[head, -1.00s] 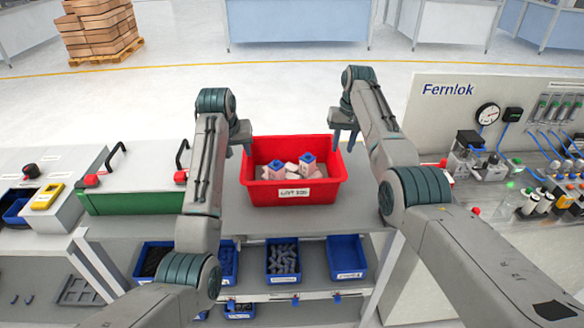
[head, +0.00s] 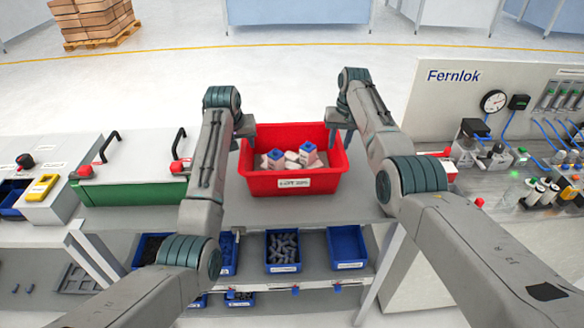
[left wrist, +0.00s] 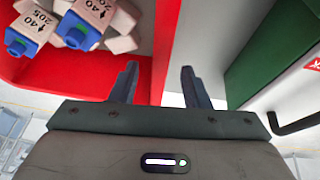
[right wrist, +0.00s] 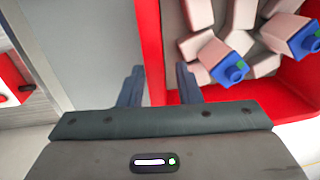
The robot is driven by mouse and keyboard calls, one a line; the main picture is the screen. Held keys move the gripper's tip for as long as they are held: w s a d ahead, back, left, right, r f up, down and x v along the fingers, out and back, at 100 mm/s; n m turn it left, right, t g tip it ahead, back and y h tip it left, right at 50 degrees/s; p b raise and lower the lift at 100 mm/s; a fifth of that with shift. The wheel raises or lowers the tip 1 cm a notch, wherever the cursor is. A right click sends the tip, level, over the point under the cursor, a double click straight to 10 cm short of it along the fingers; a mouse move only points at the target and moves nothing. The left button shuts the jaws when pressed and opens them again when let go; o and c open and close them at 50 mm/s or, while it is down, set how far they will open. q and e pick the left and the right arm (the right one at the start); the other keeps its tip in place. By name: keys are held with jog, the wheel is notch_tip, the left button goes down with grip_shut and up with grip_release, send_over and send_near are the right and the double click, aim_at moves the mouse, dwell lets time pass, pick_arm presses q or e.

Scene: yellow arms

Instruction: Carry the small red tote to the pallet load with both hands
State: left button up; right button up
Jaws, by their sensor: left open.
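The small red tote (head: 262,184) stands on the grey bench in the middle of the head view, with white and pink packs and blue-capped items inside and a white label in front. My left gripper (left wrist: 160,85) is open over the tote's left rim, its fingers on either side of the red wall in the left wrist view. My right gripper (right wrist: 158,85) is open over the right rim, with the red wall (right wrist: 150,45) between its fingers. Contact cannot be told. The pallet load (head: 92,18), stacked brown boxes on a wooden pallet, is far off at the upper left.
A green-fronted case (head: 130,194) with black handles is left of the tote. A Fernlok panel (head: 455,105) with gauge and tubes is at the right. Blue bins (head: 347,246) sit on the shelf below. Open floor (head: 160,80) lies beyond the bench.

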aim_at(244, 147)
pick_arm(q)
jog(key=shift+x, duration=2.5)
pick_arm(e)
jog(key=shift+s+a+f, duration=0.1)
jog(key=shift+a+f, duration=0.05)
jog(key=shift+f, duration=1.1)
jog(key=shift+a+f, duration=0.1)
jog(key=shift+f, duration=1.15)
pick_arm(q)
jog(key=shift+s, duration=0.1)
jog(key=c, duration=0.5)
pick_arm(e)
jog(key=c, duration=0.5)
pick_arm(q)
jog(key=c, duration=0.4)
pick_arm(e)
grip_shut()
pick_arm(q)
jog(key=shift+d, duration=0.1)
grip_shut()
pick_arm(e)
jog(key=shift+a, duration=0.1)
